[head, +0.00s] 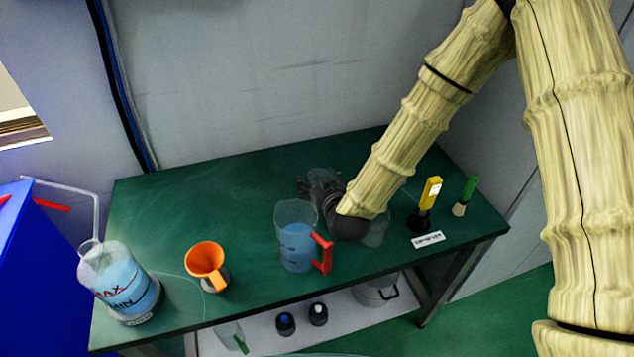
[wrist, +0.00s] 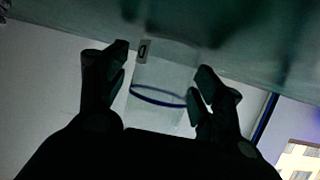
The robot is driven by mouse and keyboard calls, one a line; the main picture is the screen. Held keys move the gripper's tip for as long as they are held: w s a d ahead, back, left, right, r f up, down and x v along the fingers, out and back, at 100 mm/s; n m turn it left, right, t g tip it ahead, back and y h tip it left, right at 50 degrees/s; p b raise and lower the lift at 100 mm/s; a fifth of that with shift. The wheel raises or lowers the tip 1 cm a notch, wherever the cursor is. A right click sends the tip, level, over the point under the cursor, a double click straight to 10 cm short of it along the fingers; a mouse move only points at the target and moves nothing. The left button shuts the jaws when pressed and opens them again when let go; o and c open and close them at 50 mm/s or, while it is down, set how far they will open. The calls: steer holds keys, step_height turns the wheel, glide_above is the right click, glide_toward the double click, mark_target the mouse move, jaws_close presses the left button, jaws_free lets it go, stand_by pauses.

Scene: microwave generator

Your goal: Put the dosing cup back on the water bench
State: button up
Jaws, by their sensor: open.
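A clear cup with a blue ring, which looks like the dosing cup (wrist: 160,75), is between the fingers of my gripper (wrist: 163,68) in the wrist view. The fingers are open on either side of it, and contact is not clear. In the head view my gripper (head: 322,187) is low over the back of the green water bench (head: 230,175). A clear rim, likely the same cup (head: 322,174), shows at the fingers. The cup seems to stand on the bench, but its base is hidden.
A blue-filled jug with a red handle (head: 296,245) stands in front of my wrist. Another clear vessel (head: 376,232) is partly hidden by it. An orange funnel (head: 205,260) and a MAX/MIN tank (head: 122,285) are left; yellow (head: 430,194) and green (head: 469,188) tools are right.

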steer(key=b+v, duration=0.1)
steer(key=v, duration=1.1)
steer(key=shift+r, duration=0.1)
